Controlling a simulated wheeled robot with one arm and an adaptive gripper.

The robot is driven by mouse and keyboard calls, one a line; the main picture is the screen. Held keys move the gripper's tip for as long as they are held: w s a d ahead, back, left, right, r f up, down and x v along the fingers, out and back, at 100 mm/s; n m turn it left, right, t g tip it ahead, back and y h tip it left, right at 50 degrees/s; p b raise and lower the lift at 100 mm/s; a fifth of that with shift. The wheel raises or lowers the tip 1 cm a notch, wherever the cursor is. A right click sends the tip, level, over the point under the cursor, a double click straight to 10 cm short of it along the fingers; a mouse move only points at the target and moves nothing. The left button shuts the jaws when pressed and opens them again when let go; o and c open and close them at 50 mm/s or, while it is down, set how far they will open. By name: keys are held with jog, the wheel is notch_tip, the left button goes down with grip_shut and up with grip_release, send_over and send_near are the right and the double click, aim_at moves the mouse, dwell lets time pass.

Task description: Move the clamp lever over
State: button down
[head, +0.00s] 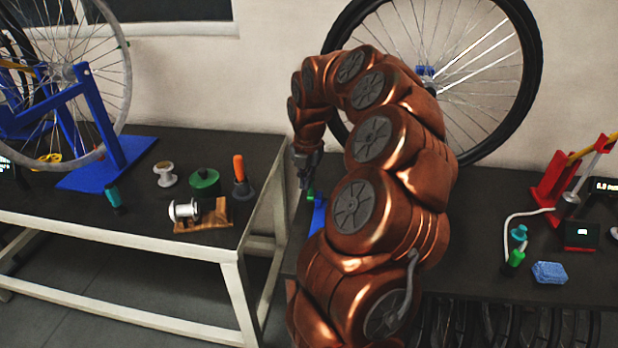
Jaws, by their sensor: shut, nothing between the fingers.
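My copper-coloured arm reaches over the right-hand bench, with my gripper (304,178) at its end pointing down near that bench's left edge. The gripper is dark and small in view; it is shut and empty. Just below it a small green part (310,194) shows, with a blue part (318,216) beneath it, both partly hidden by my arm. I cannot tell whether the green part is the clamp lever, or whether the gripper touches it. A large black-tyred wheel (533,65) stands upright behind my arm, with blue at its hub (425,72).
The left bench (120,232) holds a blue wheel stand (112,150), spools, a green round container (204,182) and an orange-handled tool (239,170). On the right bench (470,235) are a red stand (556,182), a green bottle (514,260) and a blue sponge (549,273).

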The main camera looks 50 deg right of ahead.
notch_tip(320, 180, up, 9)
jog(key=s+a+b, duration=0.1)
jog(key=a, duration=0.1)
jog(key=shift+s+a, duration=0.2)
jog(key=shift+s, duration=0.05)
dwell(1.1)
